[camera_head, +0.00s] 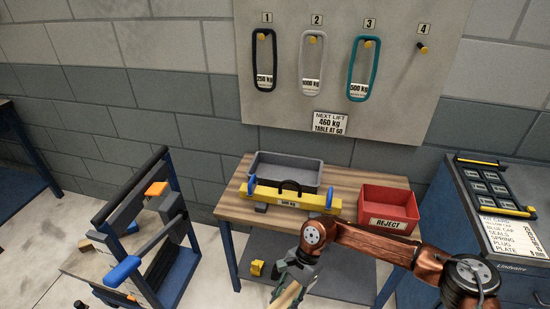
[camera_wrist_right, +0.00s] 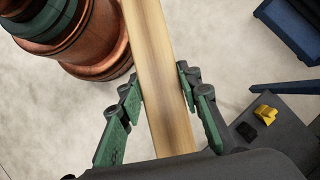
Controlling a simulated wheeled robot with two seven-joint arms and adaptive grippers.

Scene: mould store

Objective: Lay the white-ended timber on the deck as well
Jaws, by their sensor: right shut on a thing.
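My right gripper (camera_head: 290,272) is low in front of the wooden bench. In the right wrist view its green fingers (camera_wrist_right: 158,95) are shut on a pale timber (camera_wrist_right: 165,85), one on each side. In the head view only a short piece of this timber (camera_head: 286,296) shows below the gripper. Both timber ends are out of the wrist view, so I cannot tell their colour. Which surface is the deck is not marked; a dark low shelf (camera_head: 335,284) shows under the bench, apart from the timber. My left gripper is not in view.
The bench (camera_head: 232,205) bears a yellow lifting beam (camera_head: 265,196), a grey tray (camera_head: 285,169) and a red reject bin (camera_head: 387,211). A yellow block (camera_head: 256,267) lies low under it. A rack with a blue-ended bar (camera_head: 122,270) stands left; a blue cabinet (camera_head: 515,268) stands right.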

